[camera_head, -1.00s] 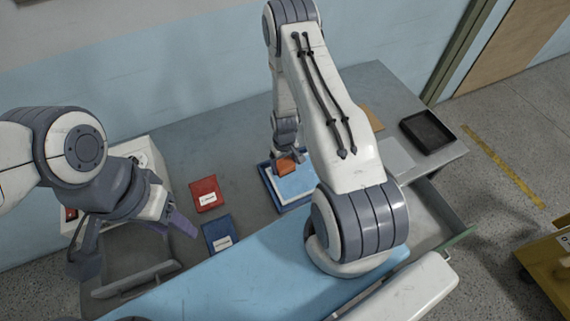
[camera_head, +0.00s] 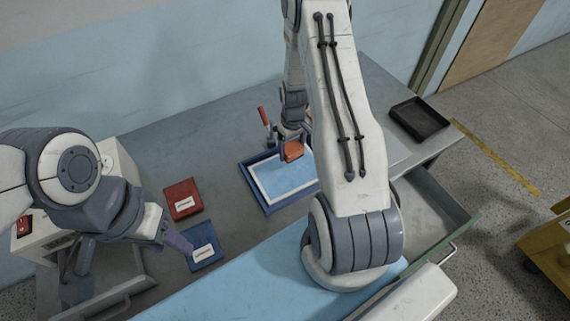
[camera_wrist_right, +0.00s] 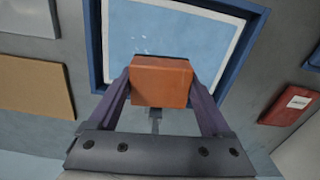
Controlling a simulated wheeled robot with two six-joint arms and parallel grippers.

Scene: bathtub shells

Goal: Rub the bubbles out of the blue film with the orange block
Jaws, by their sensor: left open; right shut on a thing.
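The blue film (camera_head: 285,180) lies in a blue-framed tray (camera_head: 254,188) with a white border, on the grey table. In the right wrist view, a few small pale specks show on the film (camera_wrist_right: 150,35) near the far edge of the block. My right gripper (camera_head: 292,140) is shut on the orange block (camera_head: 294,151), at the film's far edge in the head view. The block (camera_wrist_right: 161,82) fills the space between the fingers; whether it touches the film I cannot tell. My left gripper (camera_head: 128,262) is open and empty, low at the left.
A red labelled packet (camera_head: 183,198) and a blue labelled packet (camera_head: 203,246) lie left of the tray. A red-handled tool (camera_head: 265,118) stands behind it.

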